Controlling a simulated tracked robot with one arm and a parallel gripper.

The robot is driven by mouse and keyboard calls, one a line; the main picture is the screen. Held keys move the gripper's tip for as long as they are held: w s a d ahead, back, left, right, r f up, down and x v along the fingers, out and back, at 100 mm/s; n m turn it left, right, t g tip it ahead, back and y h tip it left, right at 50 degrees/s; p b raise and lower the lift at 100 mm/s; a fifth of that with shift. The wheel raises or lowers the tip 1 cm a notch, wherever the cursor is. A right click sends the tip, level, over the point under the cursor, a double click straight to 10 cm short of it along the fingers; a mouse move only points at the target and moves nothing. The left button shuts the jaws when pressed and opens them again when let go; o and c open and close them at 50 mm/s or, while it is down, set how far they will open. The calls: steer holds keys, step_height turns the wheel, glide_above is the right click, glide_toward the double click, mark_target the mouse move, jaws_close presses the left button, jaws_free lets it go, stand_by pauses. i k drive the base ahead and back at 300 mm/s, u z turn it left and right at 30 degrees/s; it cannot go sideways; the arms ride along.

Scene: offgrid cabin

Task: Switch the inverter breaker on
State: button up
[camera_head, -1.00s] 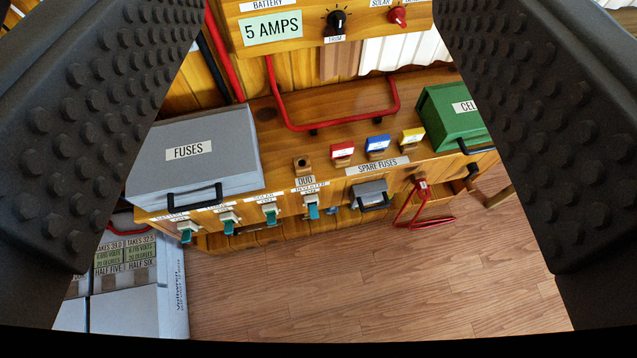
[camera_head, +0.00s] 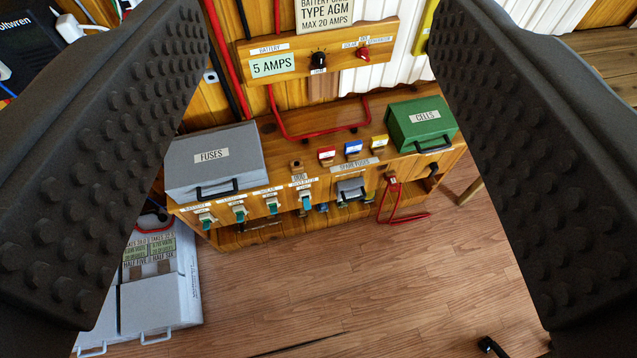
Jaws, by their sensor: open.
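The inverter breaker (camera_head: 305,199) is the rightmost of a row of breakers with teal levers on the bench's front edge. Its label sits just above it, and its lever points downward; the small lettering is hard to read now. My gripper (camera_head: 320,170) is open and empty, with its two dark studded fingers at the left and right sides of the view. The breaker shows in the gap between them, beyond the fingers and touched by neither.
Other teal-levered breakers (camera_head: 239,212) stand left of it. The grey fuses box (camera_head: 240,160), green cells box (camera_head: 420,125) and coloured spare fuses (camera_head: 353,149) sit on the bench. A red-handled tool (camera_head: 393,201) hangs at right. The wooden floor (camera_head: 380,280) in front is mostly clear.

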mark_target(307, 204)
steer(key=u, duration=1.15)
steer(key=k, duration=1.65)
steer(key=z, duration=0.7)
steer(key=i, duration=1)
steer(key=u, duration=0.05)
